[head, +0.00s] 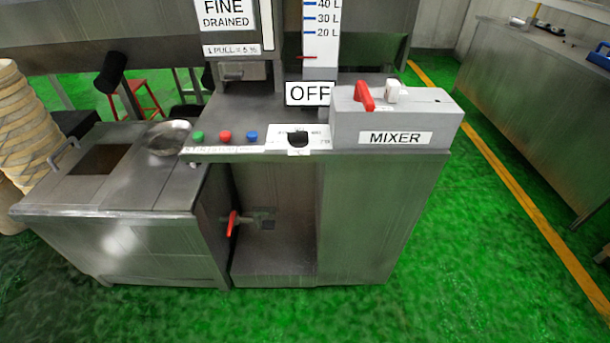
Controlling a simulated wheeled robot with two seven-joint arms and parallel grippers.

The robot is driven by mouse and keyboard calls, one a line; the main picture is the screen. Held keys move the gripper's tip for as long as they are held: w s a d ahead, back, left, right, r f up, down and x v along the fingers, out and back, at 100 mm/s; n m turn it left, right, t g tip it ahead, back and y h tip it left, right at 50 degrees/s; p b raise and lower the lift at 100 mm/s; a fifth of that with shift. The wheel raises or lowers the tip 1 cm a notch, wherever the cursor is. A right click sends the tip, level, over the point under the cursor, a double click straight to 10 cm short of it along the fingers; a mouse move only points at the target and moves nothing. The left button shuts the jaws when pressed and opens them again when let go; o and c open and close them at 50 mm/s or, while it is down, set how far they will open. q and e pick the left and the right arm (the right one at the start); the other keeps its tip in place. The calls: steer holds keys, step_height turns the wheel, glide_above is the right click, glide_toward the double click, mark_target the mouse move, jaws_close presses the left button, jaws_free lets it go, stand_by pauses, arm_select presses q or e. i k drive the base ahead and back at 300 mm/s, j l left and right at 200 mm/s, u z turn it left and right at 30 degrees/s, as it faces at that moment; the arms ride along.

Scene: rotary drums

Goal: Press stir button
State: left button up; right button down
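Three round buttons sit in a row on the metal top of the mixer station (380,210): a green button (197,136), a red button (225,136) and a blue button (252,136). A small label strip (222,150) runs along the edge below them. Its lettering is too blurred to tell which button is the stir one. A white plate with a black knob (298,139) is right of the blue button, under an OFF sign (309,93). Neither of my grippers is in view.
A grey MIXER box (393,119) with a red lever (365,96) stands on the right of the top. A metal bowl (169,138) is left of the buttons. A red-handled valve (233,223) sits below. Green floor is clear in front and right.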

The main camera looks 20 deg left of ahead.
mark_target(198, 136)
steer(key=u, duration=1.3)
